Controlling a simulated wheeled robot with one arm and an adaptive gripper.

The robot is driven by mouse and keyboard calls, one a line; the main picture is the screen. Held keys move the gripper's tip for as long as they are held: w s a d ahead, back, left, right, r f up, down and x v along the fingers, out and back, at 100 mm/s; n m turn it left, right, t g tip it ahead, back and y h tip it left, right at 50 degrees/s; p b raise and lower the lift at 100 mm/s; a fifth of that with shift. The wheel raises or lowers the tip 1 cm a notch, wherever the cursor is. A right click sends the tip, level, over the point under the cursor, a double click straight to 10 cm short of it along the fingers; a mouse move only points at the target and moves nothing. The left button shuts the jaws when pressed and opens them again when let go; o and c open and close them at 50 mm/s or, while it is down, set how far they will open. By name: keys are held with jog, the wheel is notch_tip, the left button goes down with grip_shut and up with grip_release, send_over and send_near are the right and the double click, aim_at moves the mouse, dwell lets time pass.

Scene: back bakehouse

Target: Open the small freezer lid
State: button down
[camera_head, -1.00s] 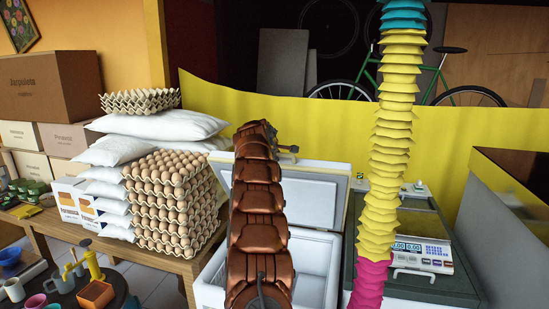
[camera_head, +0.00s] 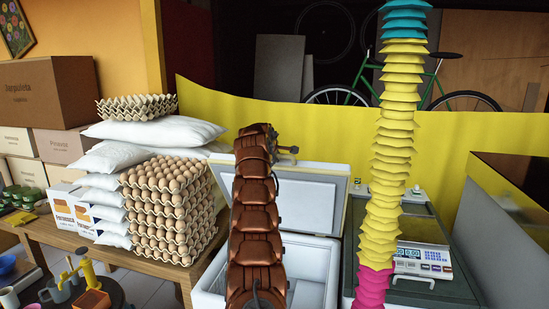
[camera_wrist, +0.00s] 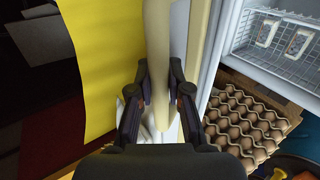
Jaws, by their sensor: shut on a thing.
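The small white freezer (camera_head: 318,270) stands between the egg table and the scale, its opening uncovered. Its lid (camera_head: 312,200) is raised and leans back near upright, with a pale inner panel. My gripper (camera_wrist: 160,98) is shut on the lid's cream edge, which also shows in the wrist view (camera_wrist: 158,40) between the two dark fingers. In the head view my brown arm covers part of the lid and the opening, and the fingers are mostly hidden. A wire basket (camera_wrist: 275,45) with white packets shows inside the freezer in the wrist view.
Stacked egg trays (camera_head: 170,205) and white sacks (camera_head: 155,130) fill the table (camera_head: 150,262) at left, close to the freezer. A scale (camera_head: 424,262) stands at right. A yellow partition (camera_head: 270,115) runs right behind the lid.

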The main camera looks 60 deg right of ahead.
dwell(0.3)
jog(key=c, duration=1.1)
grip_release()
jog(key=shift+a+r, duration=0.1)
jog(key=v, duration=1.1)
jog(key=shift+s+a+r, duration=0.15)
jog(key=shift+a, duration=0.2)
jog(key=shift+c, duration=0.4)
